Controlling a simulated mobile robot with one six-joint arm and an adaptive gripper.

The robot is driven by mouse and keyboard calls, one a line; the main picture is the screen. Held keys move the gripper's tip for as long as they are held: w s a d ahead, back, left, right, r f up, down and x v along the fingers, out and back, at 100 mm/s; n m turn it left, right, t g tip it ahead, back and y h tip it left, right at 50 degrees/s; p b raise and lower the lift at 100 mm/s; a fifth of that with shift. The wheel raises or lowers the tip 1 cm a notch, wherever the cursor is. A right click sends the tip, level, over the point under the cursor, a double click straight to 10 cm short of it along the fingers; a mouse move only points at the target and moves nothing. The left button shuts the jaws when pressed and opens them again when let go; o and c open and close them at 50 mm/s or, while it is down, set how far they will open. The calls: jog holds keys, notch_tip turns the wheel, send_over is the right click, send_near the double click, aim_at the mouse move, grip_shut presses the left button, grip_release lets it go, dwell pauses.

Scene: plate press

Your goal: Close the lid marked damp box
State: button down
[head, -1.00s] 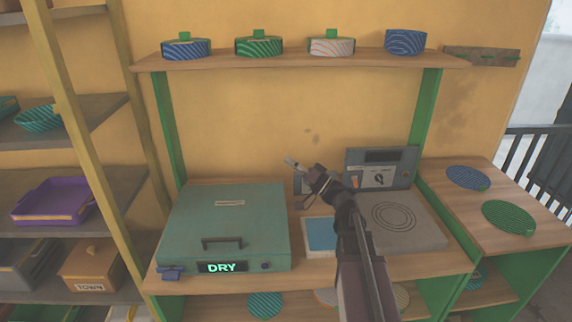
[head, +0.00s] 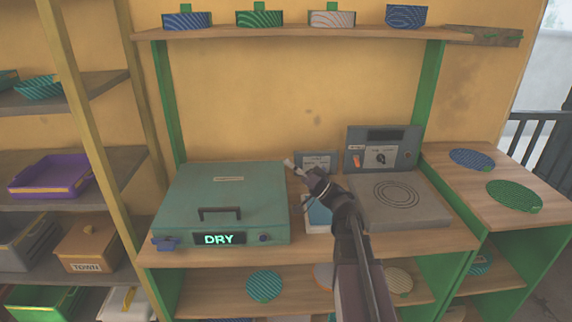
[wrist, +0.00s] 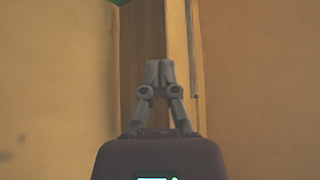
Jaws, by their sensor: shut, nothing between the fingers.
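A teal box (head: 222,205) with a flat lid and a dark handle stands on the bench, left of centre in the head view. Its lid looks shut. A display on its front reads DRY (head: 218,239). A small pale label lies on the lid (head: 229,179), too small to read. I see no marking that reads damp box. My gripper (head: 290,165) is shut and empty, by the box's back right corner in the picture; I cannot tell the gap. In the wrist view my gripper (wrist: 159,68) faces a yellow wall and wooden post, with no box in sight.
A grey press plate (head: 400,212) with ring marks and a control panel (head: 383,147) stand right of my arm. A blue pad (head: 319,212) lies between box and press. Shelves at left hold a purple tray (head: 50,173) and a TOWN box (head: 88,249).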

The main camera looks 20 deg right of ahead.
jog(key=shift+s+d+f+b, duration=0.1)
jog(key=shift+s+f+b, duration=0.25)
jog(key=shift+f, duration=0.2)
jog(key=shift+s+f+b, duration=0.2)
jog(key=shift+f+b, duration=0.25)
jog(key=shift+f, duration=0.1)
